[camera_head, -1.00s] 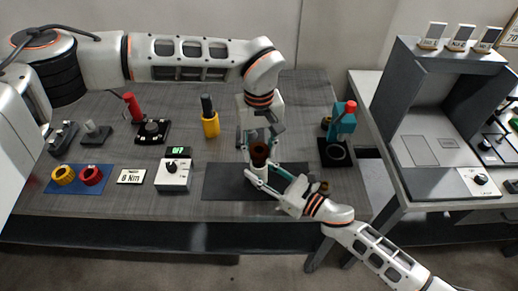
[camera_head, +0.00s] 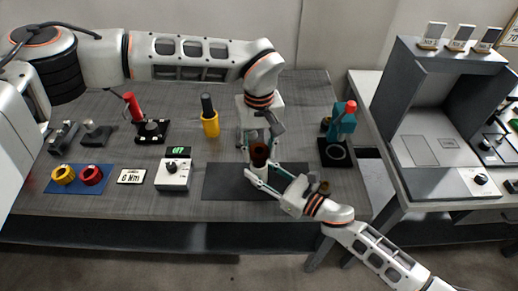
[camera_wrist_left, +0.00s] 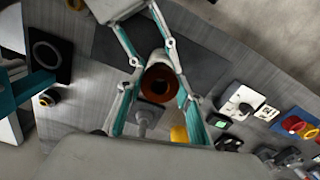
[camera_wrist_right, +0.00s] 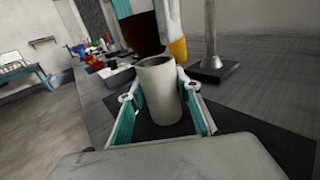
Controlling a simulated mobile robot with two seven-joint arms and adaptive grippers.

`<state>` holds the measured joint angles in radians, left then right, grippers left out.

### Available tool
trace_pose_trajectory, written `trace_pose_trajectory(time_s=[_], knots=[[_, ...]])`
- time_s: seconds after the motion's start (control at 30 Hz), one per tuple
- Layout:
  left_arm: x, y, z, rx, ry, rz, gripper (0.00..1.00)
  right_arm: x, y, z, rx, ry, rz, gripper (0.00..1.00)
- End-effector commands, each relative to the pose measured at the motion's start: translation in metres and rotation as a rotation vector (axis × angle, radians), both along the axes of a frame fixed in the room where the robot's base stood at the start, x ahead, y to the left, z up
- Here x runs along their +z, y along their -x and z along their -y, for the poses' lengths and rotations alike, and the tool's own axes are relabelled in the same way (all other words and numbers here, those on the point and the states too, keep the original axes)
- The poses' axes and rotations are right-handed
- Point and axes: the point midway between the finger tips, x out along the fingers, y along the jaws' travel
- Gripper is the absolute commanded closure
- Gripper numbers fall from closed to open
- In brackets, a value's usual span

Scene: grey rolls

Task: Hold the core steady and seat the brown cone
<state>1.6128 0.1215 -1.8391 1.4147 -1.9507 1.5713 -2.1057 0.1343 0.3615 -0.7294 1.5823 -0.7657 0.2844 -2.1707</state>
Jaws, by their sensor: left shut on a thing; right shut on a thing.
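The brown cone (camera_head: 259,152) is between the fingers of my left gripper (camera_head: 259,143), which is shut on it from above. In the left wrist view the cone (camera_wrist_left: 161,83) shows as a brown ring with a dark hole. The white core (camera_head: 259,171) stands upright on the dark mat, with my right gripper (camera_head: 262,176) shut on it from the front right. In the right wrist view the core (camera_wrist_right: 158,92) has an open top, and the cone (camera_wrist_right: 138,32) appears just above and behind its rim. I cannot tell whether they touch.
The dark mat (camera_head: 221,184) has bare room on its left. A meter box (camera_head: 173,176), a sign (camera_head: 131,176) and yellow and red rings (camera_head: 91,176) on a blue mat lie left. A yellow-black tool (camera_head: 210,122) stands behind; a teal device (camera_head: 341,124) stands right.

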Motion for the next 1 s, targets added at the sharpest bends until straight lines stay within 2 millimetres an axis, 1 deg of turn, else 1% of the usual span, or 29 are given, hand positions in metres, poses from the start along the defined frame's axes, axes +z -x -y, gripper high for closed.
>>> trace_pose_trajectory(time_s=[0.57, 0.6, 0.67, 0.7, 1.0], knots=[[-0.016, 0.000, 0.001, 0.000, 0.001, 0.000, 0.94, 0.000, 0.000, 0.000, 0.000, 0.000, 0.000, 0.89], [-0.016, 0.000, 0.000, 0.000, 0.001, 0.000, 0.62, 0.000, 0.000, 0.000, 0.000, 0.000, 0.000, 0.89], [-0.016, 0.000, 0.000, 0.000, 0.001, 0.000, 0.46, 0.000, 0.000, 0.000, 0.000, 0.000, 0.000, 0.89], [-0.016, 0.000, 0.000, 0.000, 0.001, 0.000, 0.45, 0.000, 0.000, 0.000, 0.000, 0.000, 0.000, 0.89], [-0.016, 0.000, 0.000, 0.000, -0.001, 0.000, 0.45, 0.000, 0.000, 0.000, 0.000, 0.000, 0.000, 0.89]])
